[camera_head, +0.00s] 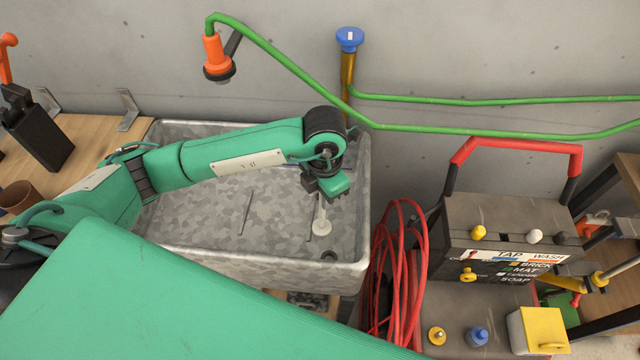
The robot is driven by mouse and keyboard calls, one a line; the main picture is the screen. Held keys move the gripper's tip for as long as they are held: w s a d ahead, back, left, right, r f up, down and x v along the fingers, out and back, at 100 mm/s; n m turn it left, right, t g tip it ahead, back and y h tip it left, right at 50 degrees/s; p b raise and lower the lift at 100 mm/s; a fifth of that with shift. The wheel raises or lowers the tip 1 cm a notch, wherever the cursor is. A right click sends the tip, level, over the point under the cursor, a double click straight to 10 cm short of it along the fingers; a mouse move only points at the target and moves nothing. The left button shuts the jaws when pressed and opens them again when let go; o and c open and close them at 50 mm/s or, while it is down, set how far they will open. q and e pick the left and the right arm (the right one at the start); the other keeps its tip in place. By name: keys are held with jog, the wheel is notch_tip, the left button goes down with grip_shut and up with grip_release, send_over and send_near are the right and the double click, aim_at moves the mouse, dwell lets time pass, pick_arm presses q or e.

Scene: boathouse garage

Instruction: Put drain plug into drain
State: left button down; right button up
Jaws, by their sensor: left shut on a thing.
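The drain plug (321,226) is a pale grey-white piece with a thin stem and a wider round base. It hangs below my left gripper (326,191), which is shut on the top of its stem. The drain (329,255) is a dark round hole in the floor of the galvanized metal sink (190,228), near its front right corner. The plug shows just above and slightly left of the drain in the picture, apart from it. Its exact height over the sink floor is hard to tell. My right gripper does not show.
A grey control box (510,225) with a red handle and a coiled red hose (395,275) stand right of the sink. A green hose (480,132) runs along the wall behind. A wooden bench (90,140) holds a dark block at left. The sink's right rim is close to the gripper.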

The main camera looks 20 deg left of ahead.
pick_arm(q)
jog(key=s+d+f+n, duration=0.3)
jog(key=f+n, duration=0.2)
jog(key=n, duration=1.2)
jog(key=shift+s+d+f+n, duration=0.2)
jog(key=shift+s+f+n, duration=0.1)
jog(key=shift+n, duration=0.1)
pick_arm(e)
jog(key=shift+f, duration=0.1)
pick_arm(q)
jog(key=shift+f, duration=0.15)
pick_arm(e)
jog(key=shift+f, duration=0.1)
